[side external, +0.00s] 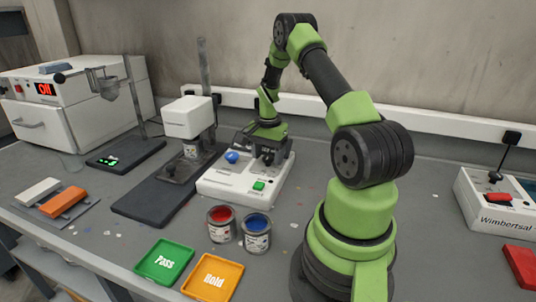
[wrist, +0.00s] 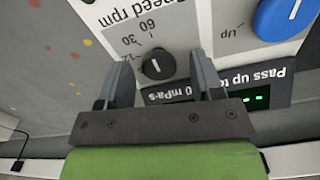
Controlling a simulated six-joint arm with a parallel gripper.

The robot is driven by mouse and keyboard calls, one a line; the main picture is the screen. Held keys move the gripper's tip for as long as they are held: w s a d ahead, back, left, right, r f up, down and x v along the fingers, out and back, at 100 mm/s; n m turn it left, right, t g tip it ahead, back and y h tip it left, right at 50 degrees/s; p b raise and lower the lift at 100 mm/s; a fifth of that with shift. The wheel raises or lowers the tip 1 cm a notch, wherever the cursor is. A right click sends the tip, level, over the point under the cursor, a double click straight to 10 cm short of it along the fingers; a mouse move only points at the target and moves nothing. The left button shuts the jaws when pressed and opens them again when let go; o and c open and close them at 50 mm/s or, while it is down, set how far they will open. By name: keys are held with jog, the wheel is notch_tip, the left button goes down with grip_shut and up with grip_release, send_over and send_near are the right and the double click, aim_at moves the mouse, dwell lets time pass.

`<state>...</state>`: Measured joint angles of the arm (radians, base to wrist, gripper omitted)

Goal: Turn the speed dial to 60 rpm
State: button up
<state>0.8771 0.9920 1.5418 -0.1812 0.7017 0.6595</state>
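The black speed dial (wrist: 155,65) is on a white panel in the wrist view, with "Speed rpm" and the numbers 60 (wrist: 148,27), 30 and 12 upside down around it. Its white line runs nearly up and down in the picture, its upper end roughly toward 60; the exact setting is hard to tell. My gripper (wrist: 161,61) is open, one finger either side of the dial, with gaps showing. In the side view my gripper (side external: 268,157) is low over the right back of the white instrument (side external: 228,190), hiding the dial there.
A blue knob marked "Up" (wrist: 288,15) is close to the right finger; it also shows in the side view (side external: 232,157). A green button (side external: 258,185) is on the instrument's front. Red (side external: 221,226) and blue (side external: 257,236) paint cans stand before it. A dark display strip (wrist: 255,92) is near the fingers.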

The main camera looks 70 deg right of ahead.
aim_at(268, 157)
jog(key=shift+r, duration=0.1)
notch_tip(268, 157, up, 10)
dwell(0.4)
jog(key=shift+a, duration=0.1)
